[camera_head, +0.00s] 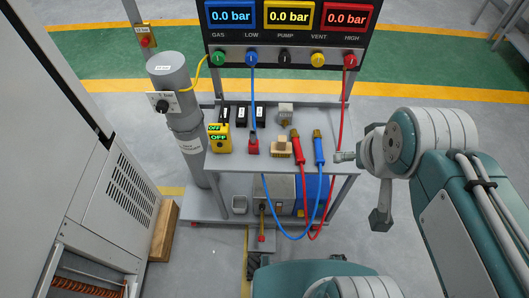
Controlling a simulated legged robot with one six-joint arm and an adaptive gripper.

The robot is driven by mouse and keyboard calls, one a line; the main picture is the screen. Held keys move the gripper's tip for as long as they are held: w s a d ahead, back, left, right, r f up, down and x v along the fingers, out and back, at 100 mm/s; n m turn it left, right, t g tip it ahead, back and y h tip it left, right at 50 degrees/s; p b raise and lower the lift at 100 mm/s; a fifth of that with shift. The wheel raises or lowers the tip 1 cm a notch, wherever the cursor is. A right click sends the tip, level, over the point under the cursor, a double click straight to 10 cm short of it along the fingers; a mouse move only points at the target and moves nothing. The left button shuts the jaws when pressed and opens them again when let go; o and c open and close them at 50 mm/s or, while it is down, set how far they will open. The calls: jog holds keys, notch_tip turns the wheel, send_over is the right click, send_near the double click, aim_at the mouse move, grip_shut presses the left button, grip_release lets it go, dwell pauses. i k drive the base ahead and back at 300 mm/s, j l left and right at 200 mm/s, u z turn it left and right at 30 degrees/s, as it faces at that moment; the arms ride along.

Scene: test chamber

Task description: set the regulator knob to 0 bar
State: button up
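The black regulator knob (162,106) sits on a white label plate on the front of a grey upright cylinder (170,72), left of the cart. The plate shows a marking that looks like "1 bar"; the knob's exact pointer direction is too small to read. My gripper (366,186) seems to be the grey parts at the end of my arm, right of the cart. It is well apart from the knob, with the cart between them. Its fingers are not clear enough to tell open from shut. Nothing is seen held in it.
The panel (287,50) shows 0.0 bar on the blue, yellow and red displays. The cart (225,163) carries a yellow device (219,138), red and blue hoses and fittings. A yellow hose (201,72) runs beside the cylinder. A tall grey cabinet (62,130) stands at left.

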aim_at(162, 107)
jog(key=u, duration=1.4)
